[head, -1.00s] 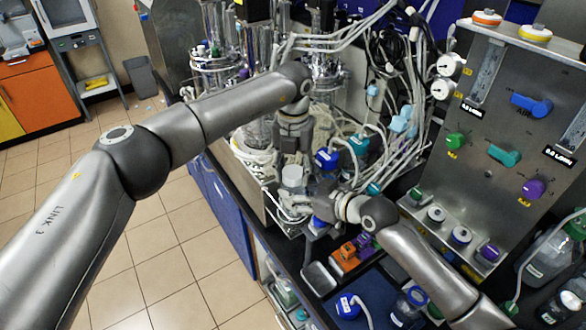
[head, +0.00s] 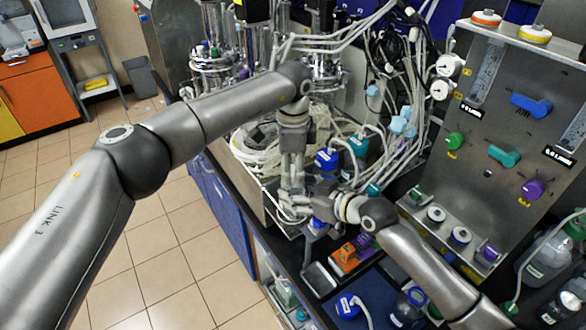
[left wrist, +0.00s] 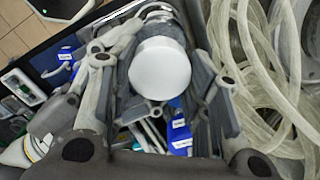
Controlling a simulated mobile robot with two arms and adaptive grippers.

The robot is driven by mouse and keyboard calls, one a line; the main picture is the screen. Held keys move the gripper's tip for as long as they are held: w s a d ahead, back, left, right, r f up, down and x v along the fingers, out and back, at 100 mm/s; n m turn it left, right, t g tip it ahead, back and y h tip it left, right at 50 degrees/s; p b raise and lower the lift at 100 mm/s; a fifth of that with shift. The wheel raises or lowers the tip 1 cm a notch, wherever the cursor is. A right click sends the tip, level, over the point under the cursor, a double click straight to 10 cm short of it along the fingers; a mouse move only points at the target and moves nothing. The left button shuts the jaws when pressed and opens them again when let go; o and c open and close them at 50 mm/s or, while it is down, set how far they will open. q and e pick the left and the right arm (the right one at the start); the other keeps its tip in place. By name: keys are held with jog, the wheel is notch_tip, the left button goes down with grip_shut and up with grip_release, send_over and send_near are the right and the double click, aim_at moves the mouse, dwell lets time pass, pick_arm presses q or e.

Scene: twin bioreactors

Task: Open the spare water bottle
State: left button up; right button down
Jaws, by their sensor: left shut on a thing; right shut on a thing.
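The spare water bottle shows best in the left wrist view, where its round white cap (left wrist: 160,68) sits between the fingers of my left gripper. My left gripper (head: 292,190) points down from above and is shut on the cap; its fingers also show on both sides of the cap in the left wrist view. My right gripper (head: 316,203) comes in from the right, just below the left one, and is shut on the bottle's body. The body is mostly hidden by the two grippers. I cannot tell whether the cap is loosened.
Bottles with blue (head: 327,158) and teal (head: 359,143) caps stand close behind the grippers. Coiled pale tubing (head: 258,150) lies beside them. An orange block (head: 346,256) and a small grey tray (head: 319,279) are in front. A control panel (head: 500,110) rises at the right.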

pick_arm(q)
jog(key=n, duration=0.5)
jog(key=shift+w+n, duration=0.1)
jog(key=shift+n, duration=0.3)
jog(key=shift+a, duration=0.1)
jog(key=o, duration=1.1)
